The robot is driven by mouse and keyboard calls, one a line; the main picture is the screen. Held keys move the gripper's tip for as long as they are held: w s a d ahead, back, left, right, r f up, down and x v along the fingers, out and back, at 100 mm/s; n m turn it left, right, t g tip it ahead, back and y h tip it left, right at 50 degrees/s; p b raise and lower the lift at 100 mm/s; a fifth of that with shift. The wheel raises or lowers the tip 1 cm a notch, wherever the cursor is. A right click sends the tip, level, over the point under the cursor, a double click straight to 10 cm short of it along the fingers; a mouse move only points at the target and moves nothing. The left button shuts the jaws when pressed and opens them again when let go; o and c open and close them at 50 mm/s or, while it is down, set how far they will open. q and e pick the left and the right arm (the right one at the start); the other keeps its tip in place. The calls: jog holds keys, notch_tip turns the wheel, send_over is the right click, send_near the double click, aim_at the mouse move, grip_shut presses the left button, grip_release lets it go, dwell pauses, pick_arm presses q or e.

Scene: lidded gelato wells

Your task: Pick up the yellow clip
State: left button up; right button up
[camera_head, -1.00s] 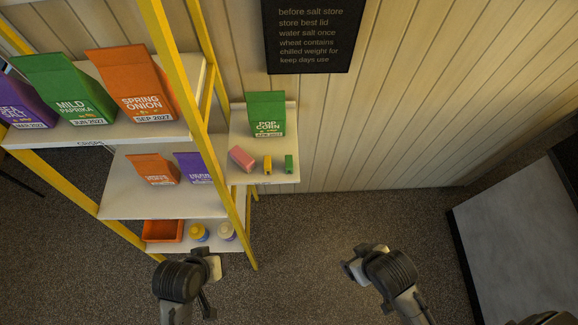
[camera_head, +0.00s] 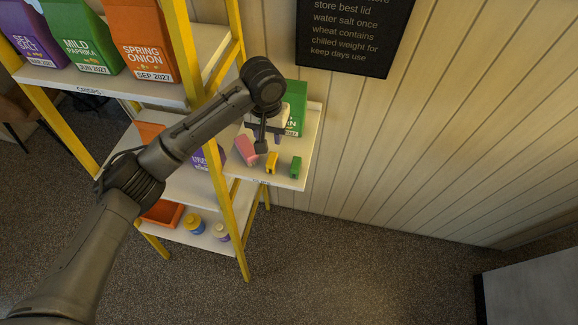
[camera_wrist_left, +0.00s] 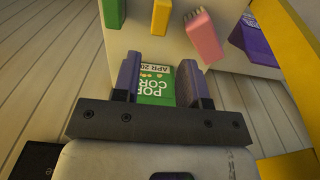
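The small yellow clip (camera_head: 272,162) lies on the small side shelf, between the pink block-like item (camera_head: 246,150) and the green clip (camera_head: 296,167). My left gripper (camera_head: 264,142) is over this shelf, in front of the popcorn bag and just behind the clip. In the left wrist view the left gripper (camera_wrist_left: 157,78) is open, its two fingers apart. The green popcorn bag (camera_wrist_left: 156,86) shows between them. The yellow clip (camera_wrist_left: 160,15) is at the top edge there, beyond the fingertips and clear of them. My right gripper is out of view.
The side shelf (camera_head: 308,150) also holds the green popcorn bag (camera_head: 297,106), partly hidden by my arm. A yellow rack post (camera_head: 235,225) stands left of it.

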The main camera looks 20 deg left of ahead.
aim_at(272, 157)
pick_arm(q)
jog(key=f, duration=1.3)
jog(key=shift+w+f+p, duration=0.15)
jog(key=shift+w+p, duration=0.15)
jog(key=c, duration=0.7)
jog(key=shift+o, duration=0.2)
